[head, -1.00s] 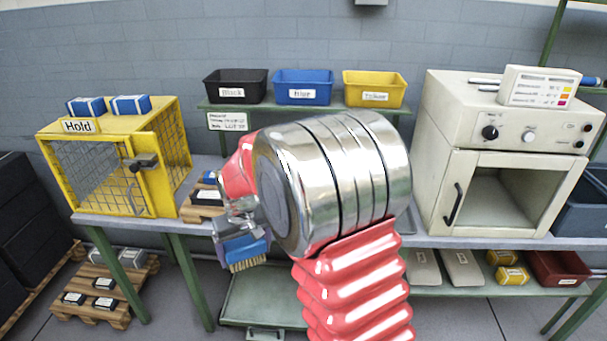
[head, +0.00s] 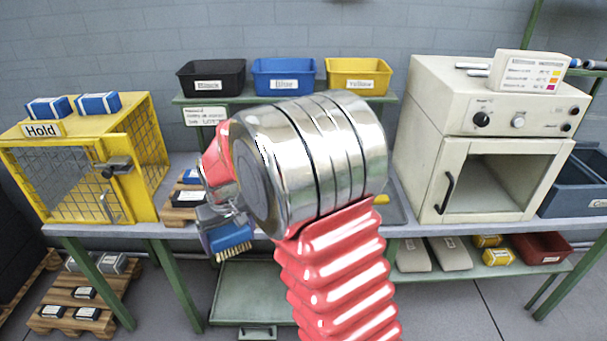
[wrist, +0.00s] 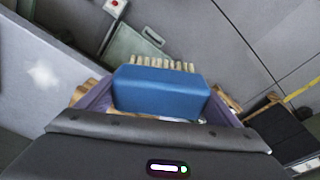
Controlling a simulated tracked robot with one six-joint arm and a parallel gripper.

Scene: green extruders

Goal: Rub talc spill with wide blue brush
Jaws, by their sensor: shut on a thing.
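My gripper (head: 222,228) is shut on the wide blue brush (head: 230,236), which has pale bristles. In the head view it hangs in front of the workbench's front edge. In the wrist view the brush (wrist: 160,90) sits between the purple-grey jaws (wrist: 160,104), its bristles pointing away from the gripper. The talc spill (wrist: 42,76) is a small white blurred patch on the grey bench top at the left of the wrist view, apart from the brush. In the head view I cannot see the spill; my arm covers the middle of the bench.
A yellow Hold cage (head: 85,160) stands on the bench at left, with small boxes on a pallet (head: 185,205) beside it. A beige oven (head: 485,140) stands at right. Black (head: 211,78), blue (head: 284,77) and yellow (head: 357,77) bins line the raised shelf behind.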

